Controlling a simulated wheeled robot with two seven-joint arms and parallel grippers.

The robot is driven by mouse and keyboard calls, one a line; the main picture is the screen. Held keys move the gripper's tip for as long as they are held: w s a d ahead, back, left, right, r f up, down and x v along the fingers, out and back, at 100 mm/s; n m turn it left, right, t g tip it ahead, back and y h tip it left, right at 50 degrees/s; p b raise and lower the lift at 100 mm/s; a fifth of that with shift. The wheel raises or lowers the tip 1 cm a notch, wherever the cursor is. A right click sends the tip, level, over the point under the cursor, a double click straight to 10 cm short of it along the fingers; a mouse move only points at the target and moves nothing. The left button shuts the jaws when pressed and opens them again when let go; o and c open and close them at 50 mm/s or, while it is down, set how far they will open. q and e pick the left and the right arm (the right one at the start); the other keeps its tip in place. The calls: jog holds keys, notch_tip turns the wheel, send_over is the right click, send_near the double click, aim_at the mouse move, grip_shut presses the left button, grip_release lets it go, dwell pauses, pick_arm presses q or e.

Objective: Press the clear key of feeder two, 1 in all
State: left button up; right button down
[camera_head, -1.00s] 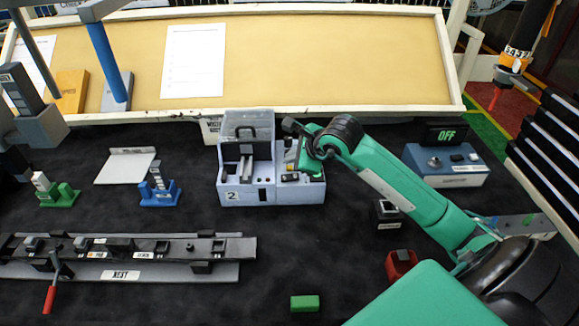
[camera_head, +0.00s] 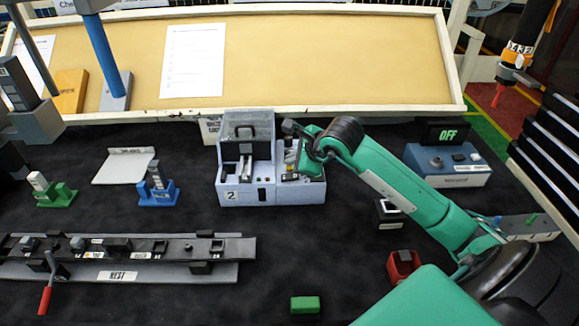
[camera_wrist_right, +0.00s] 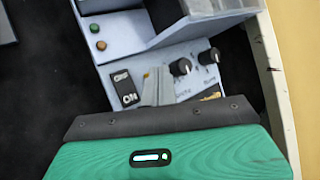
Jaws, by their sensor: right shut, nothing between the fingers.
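Feeder two (camera_head: 245,197) is a pale blue-grey box with a "2" label, at the centre of the dark bench. My right gripper (camera_head: 299,168) is over the right part of its panel. In the right wrist view the shut, empty fingers (camera_wrist_right: 157,82) point at the panel between a black on/off rocker (camera_wrist_right: 126,90) and two black knobs (camera_wrist_right: 181,67). A small amber spot shows beside the fingertips, mostly hidden by them. Whether it is the clear key, and whether the tips touch the panel, I cannot tell. My left gripper is not in view.
An "OFF" display (camera_head: 447,134) tops a blue-grey box on the right. A black box (camera_head: 388,212) and a red block (camera_head: 403,265) lie near my right arm. A long rail labelled NEST (camera_head: 117,275) lies front left.

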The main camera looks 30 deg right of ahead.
jog(key=shift+s+d+f+b, duration=0.15)
jog(key=shift+d+f+b, duration=0.25)
jog(key=shift+f+b, duration=0.3)
jog(key=shift+s+d+f+b, duration=0.15)
jog(key=shift+d+f+b, duration=0.15)
jog(key=shift+f+b, duration=0.15)
dwell(0.4)
jog(key=shift+a+r, duration=0.1)
jog(key=shift+r, duration=0.05)
dwell(0.4)
jog(key=shift+w+a+r, duration=0.2)
jog(key=shift+a+r, duration=0.1)
jog(key=shift+r, duration=0.05)
jog(key=shift+w+a+r+p, duration=0.25)
jog(key=shift+a+r+p, duration=0.15)
jog(key=shift+a, duration=0.15)
jog(key=r, duration=0.1)
jog(key=r+p, duration=0.1)
jog(key=a+r+p, duration=0.1)
jog(key=r, duration=0.1)
jog(key=shift+w+r, duration=0.1)
jog(key=shift+w, duration=0.15)
jog(key=shift+s+d+r+p, duration=0.1)
jog(key=shift+d+r+p, duration=0.1)
jog(key=shift+r+p, duration=0.35)
jog(key=shift+r, duration=0.1)
